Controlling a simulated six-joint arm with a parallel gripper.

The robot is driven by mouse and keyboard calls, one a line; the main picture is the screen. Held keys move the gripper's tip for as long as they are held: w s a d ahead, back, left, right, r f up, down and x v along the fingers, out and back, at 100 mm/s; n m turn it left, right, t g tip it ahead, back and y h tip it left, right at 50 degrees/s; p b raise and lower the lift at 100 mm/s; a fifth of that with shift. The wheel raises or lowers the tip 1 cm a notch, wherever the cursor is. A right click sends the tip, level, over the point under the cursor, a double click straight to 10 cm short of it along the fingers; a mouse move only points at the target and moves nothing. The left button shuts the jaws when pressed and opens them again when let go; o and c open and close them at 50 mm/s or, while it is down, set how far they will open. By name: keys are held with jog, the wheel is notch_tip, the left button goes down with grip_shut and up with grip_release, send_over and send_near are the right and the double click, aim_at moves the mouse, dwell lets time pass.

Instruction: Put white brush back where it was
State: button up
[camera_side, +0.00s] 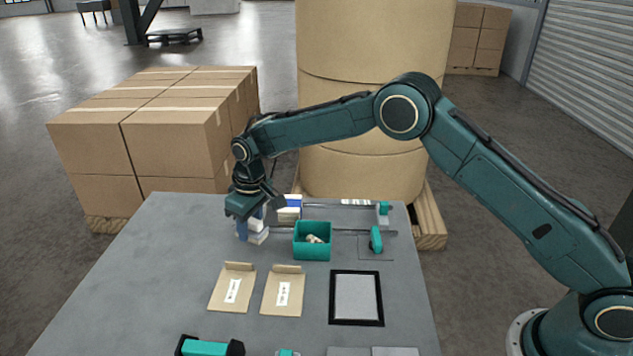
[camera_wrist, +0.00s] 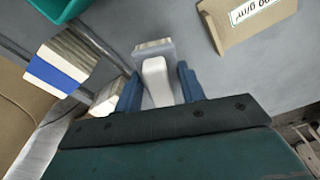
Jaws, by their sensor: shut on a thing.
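My gripper (camera_side: 253,226) is low at the far left part of the grey table (camera_side: 160,290). In the wrist view the blue fingers of my gripper (camera_wrist: 160,88) are shut on the white brush (camera_wrist: 156,82), one finger on each side of its white handle. Its pale bristle head sticks out beyond the fingertips. In the side view the fingers partly hide the brush, and I cannot tell whether it touches the table. A brush with a blue band (camera_wrist: 58,75) lies to the left in the wrist view. A smaller white-sided bristled piece (camera_wrist: 108,98) sits just beside the left finger.
A teal bin (camera_side: 312,249) with small pale pieces stands right of my gripper. Two kraft envelopes (camera_side: 231,287) and a black-framed panel (camera_side: 356,297) lie nearer the front. Stacked cartons (camera_side: 170,140) and a large paper roll (camera_side: 350,165) stand behind the table.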

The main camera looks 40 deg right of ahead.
aim_at(252, 235)
jog(key=shift+f, duration=1.65)
jog(key=shift+f, duration=0.15)
jog(key=o, duration=0.9)
jog(key=shift+o, duration=0.2)
jog(key=r, duration=0.7)
jog(key=s+r, duration=0.1)
jog(key=r, duration=0.3)
jog(key=shift+d+r, duration=0.1)
jog(key=shift+d, duration=0.15)
jog(key=shift+s+r, duration=0.15)
jog(key=shift+r, duration=0.4)
